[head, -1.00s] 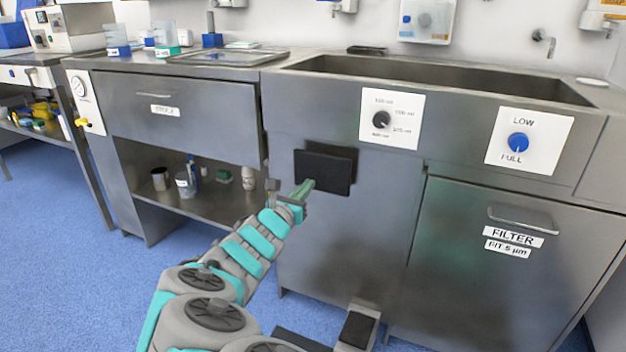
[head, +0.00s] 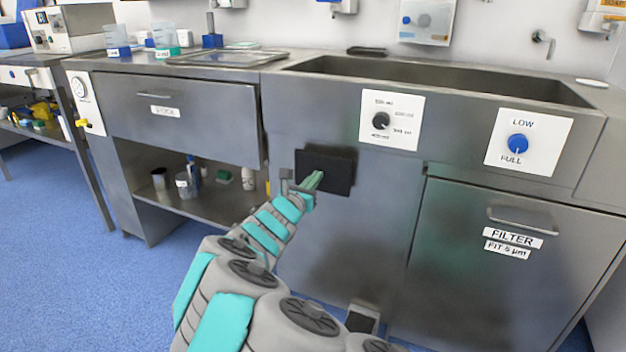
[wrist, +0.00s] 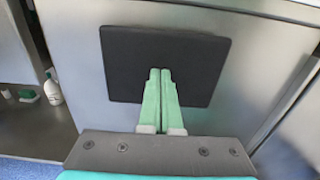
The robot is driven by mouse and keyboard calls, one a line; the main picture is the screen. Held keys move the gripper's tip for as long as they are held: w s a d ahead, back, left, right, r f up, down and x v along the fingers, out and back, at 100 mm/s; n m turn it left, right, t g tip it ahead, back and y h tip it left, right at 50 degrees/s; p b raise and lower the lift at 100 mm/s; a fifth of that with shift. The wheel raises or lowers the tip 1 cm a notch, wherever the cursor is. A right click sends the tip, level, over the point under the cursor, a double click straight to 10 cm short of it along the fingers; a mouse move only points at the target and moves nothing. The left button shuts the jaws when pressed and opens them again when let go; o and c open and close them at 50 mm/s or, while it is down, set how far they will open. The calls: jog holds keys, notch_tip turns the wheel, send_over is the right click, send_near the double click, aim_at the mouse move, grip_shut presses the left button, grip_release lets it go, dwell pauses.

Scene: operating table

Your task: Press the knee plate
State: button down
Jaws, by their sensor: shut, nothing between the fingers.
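The knee plate (head: 335,170) is a black rectangular pad on the front of the steel sink cabinet, below the sink's left part. It also shows in the wrist view (wrist: 200,62), nearly square on. My gripper (head: 313,180) is in front of the plate's lower left part. In the wrist view its green fingers (wrist: 160,75) are shut together with nothing between them, and their tips overlap the middle of the plate. I cannot tell whether the tips touch it.
A dial panel (head: 391,119) and a LOW/FULL knob panel (head: 528,141) are above and to the right. A filter door (head: 500,265) is at the lower right. An open shelf (head: 195,203) with bottles is at left. A black pedal (head: 360,321) is near the floor.

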jog(key=shift+w+d+r+p, duration=0.1)
jog(key=shift+w+d+p, duration=0.15)
jog(key=shift+w, duration=0.45)
dwell(0.6)
